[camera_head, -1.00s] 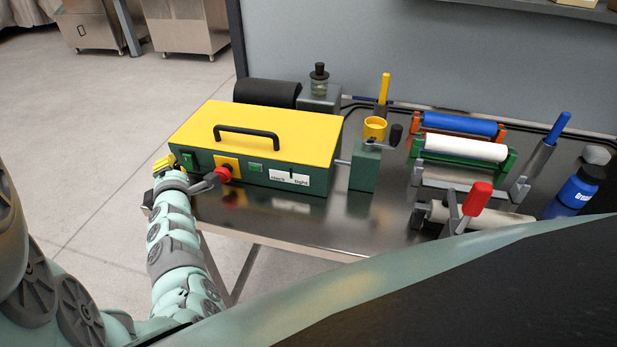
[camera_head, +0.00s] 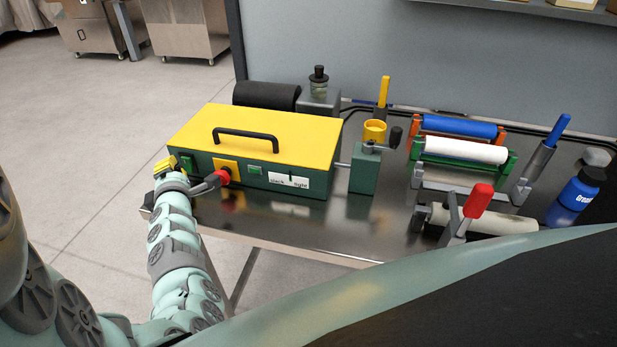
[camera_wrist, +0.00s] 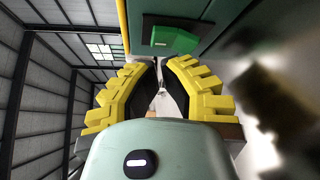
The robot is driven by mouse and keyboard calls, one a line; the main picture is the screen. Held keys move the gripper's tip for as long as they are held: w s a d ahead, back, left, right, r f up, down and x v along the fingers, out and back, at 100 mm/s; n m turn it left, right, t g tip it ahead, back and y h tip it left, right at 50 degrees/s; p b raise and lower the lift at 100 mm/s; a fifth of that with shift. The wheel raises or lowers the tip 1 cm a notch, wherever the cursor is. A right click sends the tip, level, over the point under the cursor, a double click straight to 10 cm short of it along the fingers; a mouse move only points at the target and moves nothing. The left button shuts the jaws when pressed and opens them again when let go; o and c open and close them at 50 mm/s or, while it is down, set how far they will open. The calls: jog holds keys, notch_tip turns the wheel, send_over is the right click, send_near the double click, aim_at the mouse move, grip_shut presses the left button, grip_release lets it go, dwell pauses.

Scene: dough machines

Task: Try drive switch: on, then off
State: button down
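The drive machine is a dark green box (camera_head: 318,183) with a yellow lid (camera_head: 260,135) and a black handle, on the steel table. A green switch (camera_head: 186,163) is at the left end of its front. My gripper (camera_head: 165,165), with yellow fingers, is just in front and left of this switch. In the wrist view, the green switch (camera_wrist: 178,40) is beyond and slightly right of my fingertips (camera_wrist: 159,64). The fingertips are close together with nothing held between them. I see no clear contact with the switch. Whether it is on or off cannot be read.
A red knob (camera_head: 223,177) on a yellow plate and a smaller green button (camera_head: 255,170) are right of the switch. A crank unit (camera_head: 364,170), rollers (camera_head: 466,150), a red-handled tool (camera_head: 478,201) and a blue bottle (camera_head: 574,198) stand further right. Floor is open at left.

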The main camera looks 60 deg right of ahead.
jog(key=shift+w+d+f+b, duration=0.2)
jog(key=shift+d+b, duration=0.15)
jog(key=shift+d, duration=0.05)
dwell(0.8)
jog(key=shift+a, duration=0.1)
jog(key=shift+s+a+r+p, duration=0.15)
jog(key=shift+a+r+p, duration=0.15)
jog(key=shift+p, duration=0.25)
jog(key=shift+s+a, duration=0.1)
jog(key=shift+a, duration=0.25)
